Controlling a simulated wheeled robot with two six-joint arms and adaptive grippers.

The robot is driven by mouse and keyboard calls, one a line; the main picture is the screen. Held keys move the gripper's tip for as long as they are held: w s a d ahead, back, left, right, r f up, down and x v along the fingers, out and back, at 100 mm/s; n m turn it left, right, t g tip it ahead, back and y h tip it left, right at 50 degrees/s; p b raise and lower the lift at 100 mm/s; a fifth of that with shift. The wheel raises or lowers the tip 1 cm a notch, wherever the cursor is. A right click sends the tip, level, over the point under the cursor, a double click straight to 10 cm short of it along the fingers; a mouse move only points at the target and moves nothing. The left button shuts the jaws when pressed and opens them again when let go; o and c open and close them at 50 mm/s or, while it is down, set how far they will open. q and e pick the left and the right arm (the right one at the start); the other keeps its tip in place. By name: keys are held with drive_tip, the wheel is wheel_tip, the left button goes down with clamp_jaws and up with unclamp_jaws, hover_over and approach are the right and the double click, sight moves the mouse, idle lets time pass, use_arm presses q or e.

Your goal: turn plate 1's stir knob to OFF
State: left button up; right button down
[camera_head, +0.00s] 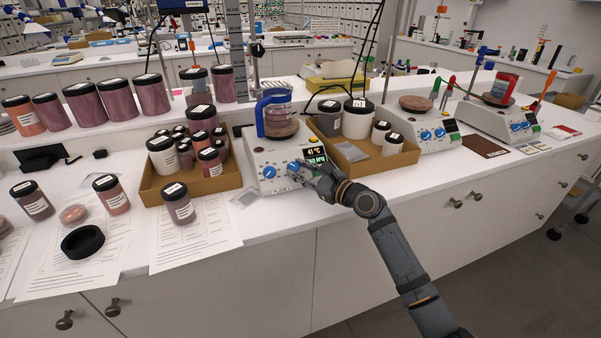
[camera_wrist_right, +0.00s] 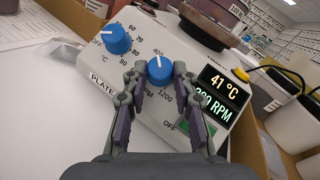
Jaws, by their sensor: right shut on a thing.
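Plate 1 (camera_head: 262,155) is a white hotplate with a beaker (camera_head: 278,118) on top and two blue knobs on its front. My right gripper (camera_head: 306,172) reaches it from the front right. In the right wrist view, the gripper (camera_wrist_right: 159,74) has one finger on each side of the blue stir knob (camera_wrist_right: 159,68) and is shut on it. The knob's white mark points up, roughly toward 400. The blue temperature knob (camera_wrist_right: 117,39) is to the left, clear of the fingers. The display (camera_wrist_right: 222,95) reads 41 °C, with a partly covered RPM figure below. My left gripper is out of view.
A cardboard tray of jars (camera_head: 205,183) stands left of plate 1, and another tray (camera_head: 362,163) stands close on its right. Two more hotplates (camera_head: 425,132) (camera_head: 500,120) are farther right. Loose jars and paper sheets (camera_head: 195,235) lie at the left front.

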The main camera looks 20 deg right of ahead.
drive_tip(key=shift+w+d+n+g+y, duration=0.15)
drive_tip(key=shift+n+g+y, duration=0.45)
drive_tip(key=shift+n, duration=0.4)
drive_tip(key=shift+r+n+g, duration=0.15)
drive_tip(key=shift+n+g, duration=0.35)
drive_tip(key=shift+n, duration=0.1)
drive_tip(key=n+g, duration=0.1)
drive_tip(key=n+g+y+p, duration=0.1)
drive_tip(key=n, duration=0.1)
drive_tip(key=shift+w+d+r, duration=0.1)
drive_tip(key=shift+d+r, duration=0.05)
drive_tip(key=shift+r, duration=0.2)
drive_tip(key=n+g+p, duration=0.1)
drive_tip(key=n, duration=0.1)
drive_tip(key=n+g+p, duration=0.2)
drive_tip(key=r+n+g+p, duration=0.1)
drive_tip(key=g+p, duration=0.1)
drive_tip(key=shift+w+n, duration=0.35)
drive_tip(key=shift+n, duration=0.05)
drive_tip(key=shift+w+n+g+p, duration=0.1)
drive_tip(key=shift+n+g+p, duration=0.8)
drive_tip(key=shift+n+p, duration=0.15)
drive_tip(key=shift+w+f+n+g+h+p, duration=0.1)
drive_tip(key=shift+n+g+h+p, duration=0.6)
drive_tip(key=shift+n, duration=0.25)
